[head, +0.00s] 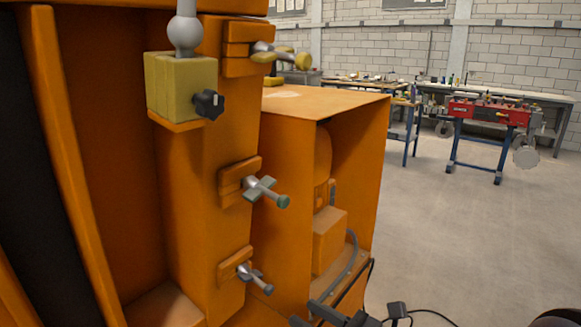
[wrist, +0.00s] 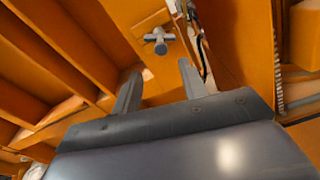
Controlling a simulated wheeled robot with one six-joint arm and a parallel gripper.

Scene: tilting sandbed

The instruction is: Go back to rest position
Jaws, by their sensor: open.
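My gripper (wrist: 159,70) shows in the wrist view with its two grey fingers apart and nothing between them. Beyond the fingertips, a grey cross-shaped handle (wrist: 159,39) sticks out from an orange panel; I see a gap between it and the fingers. In the head view, the orange machine (head: 190,200) fills the left side. It carries a green-grey cross handle (head: 266,191), a lower grey handle (head: 255,277) and a yellow-tipped handle (head: 285,55) at the top. Dark parts at the bottom edge of the head view are cut off, and I cannot tell whether they are my gripper.
A yellow block with a black knob (head: 208,104) sits under a grey ball joint. An orange open-sided housing (head: 350,130) stands beside the handles. Grey floor (head: 460,230) is clear at right, with a red-topped workbench (head: 490,110) farther back. A cable lies at the bottom.

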